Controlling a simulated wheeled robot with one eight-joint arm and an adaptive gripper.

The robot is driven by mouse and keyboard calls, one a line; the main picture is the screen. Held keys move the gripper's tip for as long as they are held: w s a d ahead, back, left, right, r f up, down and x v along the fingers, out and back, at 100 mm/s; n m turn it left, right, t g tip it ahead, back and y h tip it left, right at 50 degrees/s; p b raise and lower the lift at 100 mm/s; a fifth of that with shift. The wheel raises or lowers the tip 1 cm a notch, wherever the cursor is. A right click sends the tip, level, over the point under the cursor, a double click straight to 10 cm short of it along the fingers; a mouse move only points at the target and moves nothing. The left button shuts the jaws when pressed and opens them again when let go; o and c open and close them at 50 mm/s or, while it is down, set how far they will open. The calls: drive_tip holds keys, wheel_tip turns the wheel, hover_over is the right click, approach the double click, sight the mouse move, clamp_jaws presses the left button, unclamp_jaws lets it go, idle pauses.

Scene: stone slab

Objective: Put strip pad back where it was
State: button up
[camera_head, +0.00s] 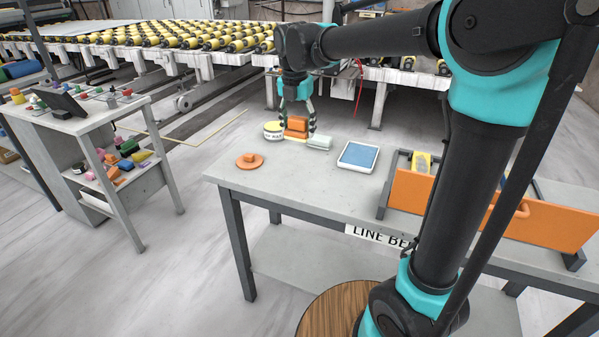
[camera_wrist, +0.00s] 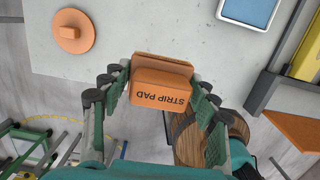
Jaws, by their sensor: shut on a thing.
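The strip pad (camera_wrist: 160,88) is an orange block with its name in dark letters. In the wrist view it sits between the two fingers of my gripper (camera_wrist: 158,102), which is shut on it. In the head view the orange pad (camera_head: 297,124) shows between the fingertips of my gripper (camera_head: 298,118), over the far part of the grey slab table (camera_head: 300,180). I cannot tell if its underside touches the slab.
An orange knobbed disc (camera_head: 249,161), a blue-faced tray (camera_head: 358,157) and an orange-fronted drawer (camera_head: 428,191) with a yellow item (camera_head: 421,163) stand nearer.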

sight(299, 176)
wheel_tip(299, 176, down, 14)
drive_tip(key=shift+f, duration=0.25)
drive_tip(key=shift+f, duration=0.1)
drive_tip(key=o, duration=1.2)
drive_tip(key=r, duration=0.4)
drive_tip(key=s+r, duration=0.1)
drive_tip(key=r, duration=0.7)
drive_tip(key=shift+s+a+r, duration=0.1)
drive_tip(key=shift+s+a, duration=0.1)
drive_tip(key=shift+a, duration=0.05)
